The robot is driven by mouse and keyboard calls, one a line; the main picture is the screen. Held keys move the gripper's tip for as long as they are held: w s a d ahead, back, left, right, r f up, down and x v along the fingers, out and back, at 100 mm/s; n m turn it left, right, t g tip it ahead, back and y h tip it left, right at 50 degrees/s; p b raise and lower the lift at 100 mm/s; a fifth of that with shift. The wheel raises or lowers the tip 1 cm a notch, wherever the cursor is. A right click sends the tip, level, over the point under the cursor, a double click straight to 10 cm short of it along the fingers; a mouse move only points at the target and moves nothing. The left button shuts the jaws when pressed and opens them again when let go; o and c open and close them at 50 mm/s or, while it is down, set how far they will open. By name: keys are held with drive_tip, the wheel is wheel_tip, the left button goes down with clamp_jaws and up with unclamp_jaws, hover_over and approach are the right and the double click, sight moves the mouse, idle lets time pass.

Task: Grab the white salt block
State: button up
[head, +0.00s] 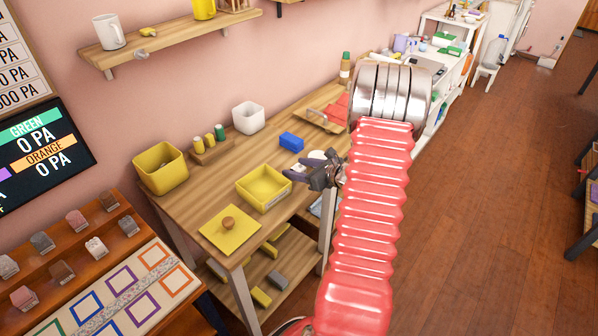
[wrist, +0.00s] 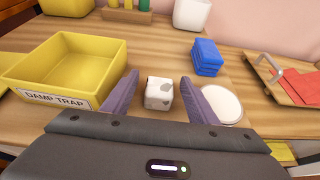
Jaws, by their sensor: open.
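The white salt block (wrist: 159,95), a small cube with grey patches, sits on the wooden bench in the wrist view. My gripper (wrist: 160,78) is open, with one dark purple finger on each side of the block. Gaps show between the block and both fingers, so it is not held. In the head view my gripper (head: 308,173) is low over the bench's front edge, right of the yellow tray. A small pale patch shows by the fingers there, but I cannot tell whether it is the block.
The yellow tray (wrist: 65,65), labelled DAMP TRAP, is left of the fingers. A white round disc (wrist: 222,104) lies close by the right finger. A blue block (wrist: 207,57) is behind.

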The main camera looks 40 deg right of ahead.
sight(298, 167)
drive_tip(key=shift+c, duration=0.4)
drive_tip(key=c, duration=1.1)
drive_tip(key=shift+r, duration=0.15)
wheel_tip(298, 167, up, 10)
drive_tip(key=shift+f, duration=0.15)
